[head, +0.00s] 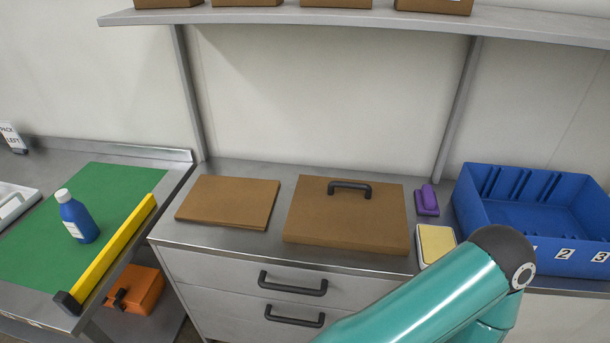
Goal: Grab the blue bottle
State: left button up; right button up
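The blue bottle (78,220) with a white cap and a pale label stands upright on the green mat (120,189) on the left bench. Nothing touches it. A teal link of one of my arms comes up from the bottom at the right of the middle, far from the bottle. Neither gripper shows in the head view.
A yellow bar (112,250) with a dark end lies along the mat's right edge. The middle counter holds a flat brown board (228,200), a brown case (345,220), a purple item (427,201) and a blue bin (530,215). A shelf (350,19) runs above.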

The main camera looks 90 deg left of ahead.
aim_at(75, 215)
jog(key=z, duration=0.4)
jog(key=i, duration=0.4)
jog(key=u, duration=1.45)
jog(key=i, duration=0.2)
jog(key=u, duration=2.4)
jog(key=i, duration=0.25)
jog(key=u, duration=1.45)
jog(key=k, duration=0.5)
jog(key=u, duration=0.5)
jog(key=i, duration=1.55)
jog(key=z, duration=0.5)
